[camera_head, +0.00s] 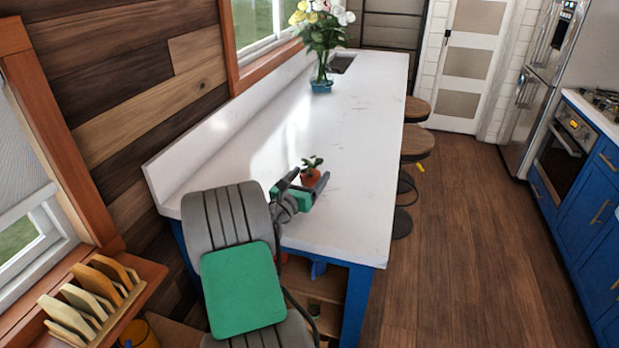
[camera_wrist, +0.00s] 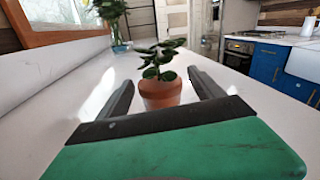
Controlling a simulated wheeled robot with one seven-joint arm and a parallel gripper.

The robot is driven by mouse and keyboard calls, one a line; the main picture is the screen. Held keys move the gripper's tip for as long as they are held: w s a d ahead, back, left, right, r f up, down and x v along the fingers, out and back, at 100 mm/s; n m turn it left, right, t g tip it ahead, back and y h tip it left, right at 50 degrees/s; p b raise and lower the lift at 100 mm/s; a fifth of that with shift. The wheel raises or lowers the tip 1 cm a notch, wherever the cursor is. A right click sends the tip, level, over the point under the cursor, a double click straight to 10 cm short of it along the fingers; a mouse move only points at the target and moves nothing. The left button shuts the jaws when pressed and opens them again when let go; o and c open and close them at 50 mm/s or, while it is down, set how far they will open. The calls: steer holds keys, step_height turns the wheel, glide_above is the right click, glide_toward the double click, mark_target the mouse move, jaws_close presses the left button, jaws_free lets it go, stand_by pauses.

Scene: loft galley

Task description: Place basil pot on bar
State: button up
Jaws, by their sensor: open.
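The basil pot (camera_head: 311,178) is a small terracotta pot with dark green leaves. It stands upright on the white bar top (camera_head: 352,130), near the bar's front end. In the wrist view the basil pot (camera_wrist: 160,93) sits between my two dark fingers, with a gap on each side. My gripper (camera_head: 303,186) is open around the pot and low over the bar. The underside of the pot is partly hidden by my gripper's green body in the wrist view.
A vase of flowers (camera_head: 321,45) stands farther back on the bar. Stools (camera_head: 417,146) line the bar's right side. A wooden rack (camera_head: 90,300) is at lower left. Blue cabinets (camera_head: 590,190) stand at right. Much of the bar top is clear.

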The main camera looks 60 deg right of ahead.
steer(key=a+b, duration=0.2)
steer(key=a, duration=0.9)
steer(key=shift+a+f, duration=0.15)
steer(key=shift+a, duration=0.25)
steer(key=shift+c, duration=0.4)
